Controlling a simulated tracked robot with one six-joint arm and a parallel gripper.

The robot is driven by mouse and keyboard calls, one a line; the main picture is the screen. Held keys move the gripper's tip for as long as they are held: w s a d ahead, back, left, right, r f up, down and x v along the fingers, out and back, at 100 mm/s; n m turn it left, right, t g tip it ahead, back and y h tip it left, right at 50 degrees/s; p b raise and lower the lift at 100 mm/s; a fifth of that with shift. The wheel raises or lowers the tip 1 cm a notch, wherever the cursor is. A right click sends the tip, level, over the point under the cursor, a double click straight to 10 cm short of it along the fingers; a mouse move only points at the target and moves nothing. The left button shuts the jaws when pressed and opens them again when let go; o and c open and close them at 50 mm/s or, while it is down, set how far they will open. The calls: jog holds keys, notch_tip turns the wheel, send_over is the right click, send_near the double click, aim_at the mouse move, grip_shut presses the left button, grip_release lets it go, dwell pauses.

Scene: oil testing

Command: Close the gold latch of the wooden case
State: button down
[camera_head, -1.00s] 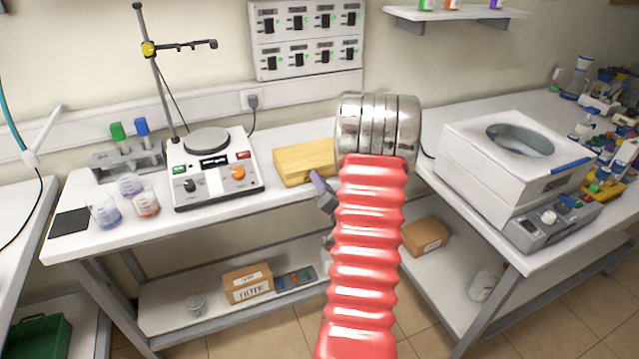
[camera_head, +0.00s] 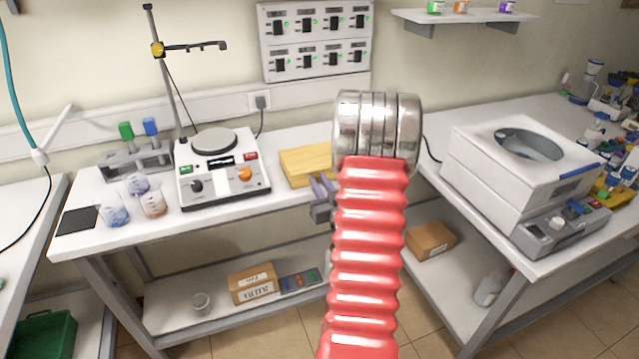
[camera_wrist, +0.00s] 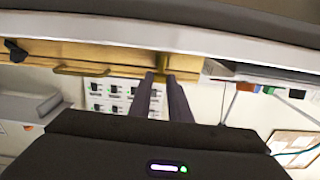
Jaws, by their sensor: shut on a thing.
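The wooden case (camera_head: 300,166) lies on the white workbench, right of the hotplate; my red arm hides its right part in the head view. In the wrist view, which looks upside down, the case front (camera_wrist: 115,57) runs along the top. A gold latch (camera_wrist: 160,66) shows between my fingertips, and a gold handle (camera_wrist: 80,71) sits to its left. My gripper (camera_head: 322,183) is at the front of the case. In the wrist view its dark fingers (camera_wrist: 163,80) are shut on the latch, with their tips at the case front. Whether the latch is fastened cannot be told.
The hotplate (camera_head: 221,168) with its stand is left of the case, and several beakers stand farther left. A white centrifuge-like machine (camera_head: 515,170) is on the right bench. The lower shelf holds cardboard boxes (camera_head: 253,284).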

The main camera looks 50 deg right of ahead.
jog(key=shift+w+a, duration=0.1)
jog(key=shift+r, duration=0.1)
dwell(0.3)
jog(key=c, duration=1.9)
grip_release()
